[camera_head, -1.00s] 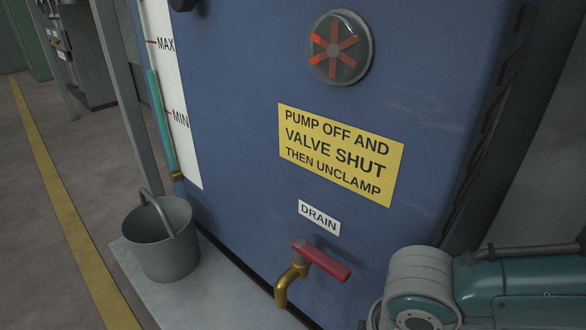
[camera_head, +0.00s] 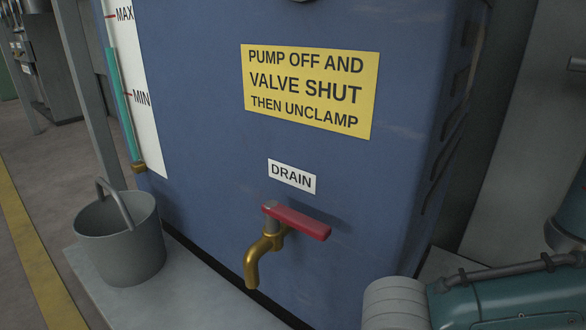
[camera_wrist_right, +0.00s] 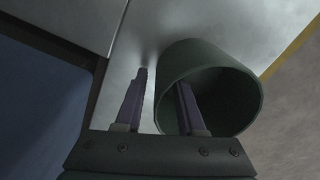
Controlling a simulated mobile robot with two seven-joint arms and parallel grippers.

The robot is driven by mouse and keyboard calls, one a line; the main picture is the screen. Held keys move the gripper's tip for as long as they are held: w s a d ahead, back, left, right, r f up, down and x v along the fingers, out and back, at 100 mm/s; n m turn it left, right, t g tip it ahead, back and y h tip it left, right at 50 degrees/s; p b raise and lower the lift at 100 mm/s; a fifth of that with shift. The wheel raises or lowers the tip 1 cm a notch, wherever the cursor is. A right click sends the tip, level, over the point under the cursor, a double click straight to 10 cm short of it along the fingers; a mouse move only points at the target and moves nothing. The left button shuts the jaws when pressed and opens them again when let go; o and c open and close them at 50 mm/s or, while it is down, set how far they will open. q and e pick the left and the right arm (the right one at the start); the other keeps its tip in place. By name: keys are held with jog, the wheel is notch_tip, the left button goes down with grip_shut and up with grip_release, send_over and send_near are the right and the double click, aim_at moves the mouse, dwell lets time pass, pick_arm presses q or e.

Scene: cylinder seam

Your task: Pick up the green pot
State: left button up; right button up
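The green pot (camera_wrist_right: 231,73) shows in the right wrist view as a dark green cylinder with its open mouth toward the camera, on a pale grey surface. My right gripper (camera_wrist_right: 162,78) is open, with its two purple fingers apart. The left finger is outside the pot, and the right finger reaches into its mouth, so the near-left wall lies between them. I cannot tell whether either finger touches the wall. The head view shows neither the pot nor my grippers.
A grey bucket (camera_head: 125,245) stands on a pale plinth (camera_head: 195,293) in the head view. A brass drain tap (camera_head: 262,252) with a red lever (camera_head: 301,222) sticks out of the blue tank (camera_head: 205,140). A yellow sign (camera_head: 309,88) is above it.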

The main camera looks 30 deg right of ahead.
jog(key=shift+r, duration=0.15)
grip_shut()
dwell(1.2)
